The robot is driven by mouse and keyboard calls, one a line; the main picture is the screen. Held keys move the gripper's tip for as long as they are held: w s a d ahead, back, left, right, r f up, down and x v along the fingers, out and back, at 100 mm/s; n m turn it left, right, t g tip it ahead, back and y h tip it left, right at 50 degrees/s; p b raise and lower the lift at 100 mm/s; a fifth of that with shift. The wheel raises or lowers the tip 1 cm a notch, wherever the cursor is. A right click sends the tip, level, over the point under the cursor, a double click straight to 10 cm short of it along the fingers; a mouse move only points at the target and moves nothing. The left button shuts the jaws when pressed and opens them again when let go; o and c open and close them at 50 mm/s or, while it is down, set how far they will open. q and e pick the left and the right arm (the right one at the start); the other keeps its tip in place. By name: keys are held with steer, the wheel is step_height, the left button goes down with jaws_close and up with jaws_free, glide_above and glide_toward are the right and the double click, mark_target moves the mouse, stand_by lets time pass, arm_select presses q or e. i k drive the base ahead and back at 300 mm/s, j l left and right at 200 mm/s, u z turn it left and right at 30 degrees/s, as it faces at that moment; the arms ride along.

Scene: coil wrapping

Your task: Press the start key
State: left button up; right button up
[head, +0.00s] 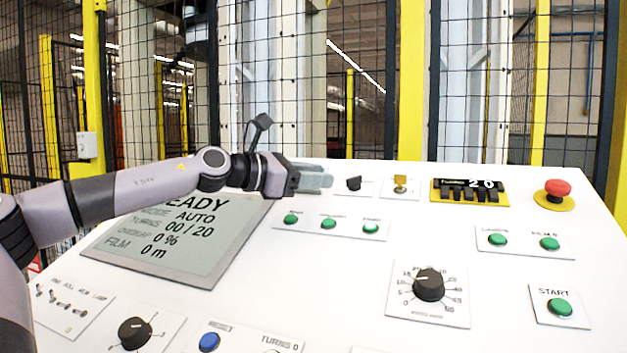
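The start key (560,307) is a round green button at the lower right of the white control panel. It sits on a small plate marked START. My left gripper (318,178) is over the far middle of the panel, above the row of small green lamps or buttons and well to the left of and beyond the start key. Its grey fingers point right. I see them nearly side-on and cannot tell whether they are apart. Nothing shows held in them. My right gripper is not in view.
A screen (185,238) reads AUTO, 00/20, 0 %, 0 m. A black dial (429,285) stands left of the start key. A red mushroom button (556,190) on yellow is at the far right. A blue RESET button (209,342) is at the front. Mesh fencing stands behind.

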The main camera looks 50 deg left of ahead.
mark_target(560, 306)
steer(key=k+l, duration=0.25)
steer(key=l, duration=0.15)
steer(key=k+l, duration=0.25)
steer(key=l, duration=0.15)
steer(key=k+l, duration=0.55)
steer(key=l, duration=0.25)
